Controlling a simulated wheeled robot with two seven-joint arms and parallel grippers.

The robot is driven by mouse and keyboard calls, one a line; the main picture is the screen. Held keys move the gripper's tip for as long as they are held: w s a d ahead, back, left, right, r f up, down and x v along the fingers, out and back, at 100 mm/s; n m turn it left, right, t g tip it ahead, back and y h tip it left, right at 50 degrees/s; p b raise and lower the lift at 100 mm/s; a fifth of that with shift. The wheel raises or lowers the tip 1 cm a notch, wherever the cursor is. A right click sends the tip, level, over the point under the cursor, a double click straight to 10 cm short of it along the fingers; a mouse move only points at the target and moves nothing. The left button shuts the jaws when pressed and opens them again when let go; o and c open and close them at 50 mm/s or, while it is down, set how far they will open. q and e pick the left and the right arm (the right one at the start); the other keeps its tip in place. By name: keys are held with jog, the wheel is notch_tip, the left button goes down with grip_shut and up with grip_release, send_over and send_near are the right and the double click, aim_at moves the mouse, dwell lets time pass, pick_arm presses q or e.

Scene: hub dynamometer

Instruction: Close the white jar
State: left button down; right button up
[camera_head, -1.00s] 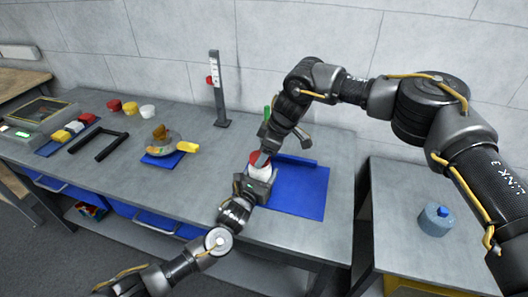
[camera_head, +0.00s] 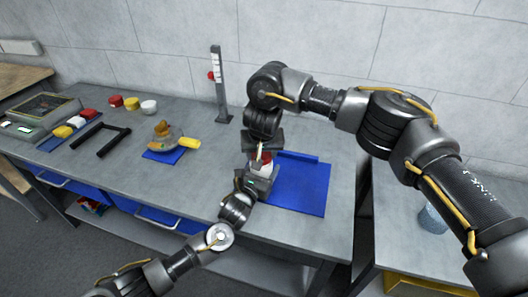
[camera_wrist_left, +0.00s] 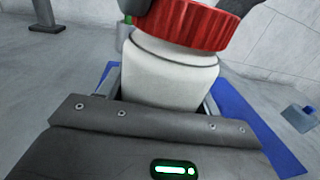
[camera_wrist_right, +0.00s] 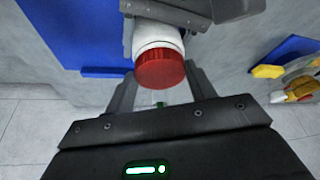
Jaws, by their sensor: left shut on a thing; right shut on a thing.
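The white jar (camera_wrist_left: 170,75) stands upright between the fingers of my left gripper (camera_head: 260,180), which is shut on its body. The red lid (camera_wrist_left: 190,22) sits on top of the jar, with no clear gap seen; how tightly it sits I cannot tell. My right gripper (camera_head: 262,150) comes down from above and is shut on the red lid, its fingertips on either side of it. In the right wrist view the red lid (camera_wrist_right: 160,70) lies between the fingers, with the white jar (camera_wrist_right: 157,35) behind it.
A blue mat (camera_head: 305,190) lies right of the jar. A grey post (camera_head: 219,88) stands behind. A dish with a yellow-handled tool (camera_head: 187,142), a black frame (camera_head: 100,142), coloured blocks and a scale (camera_head: 40,112) are to the left. The table between is clear.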

jog(key=shift+a+m+h, duration=0.15)
jog(key=shift+m+h, duration=0.25)
jog(key=shift+m, duration=0.5)
jog(key=o, duration=1)
jog(key=shift+c, duration=0.2)
jog(key=shift+r, duration=2.3)
jog(key=shift+c, duration=0.4)
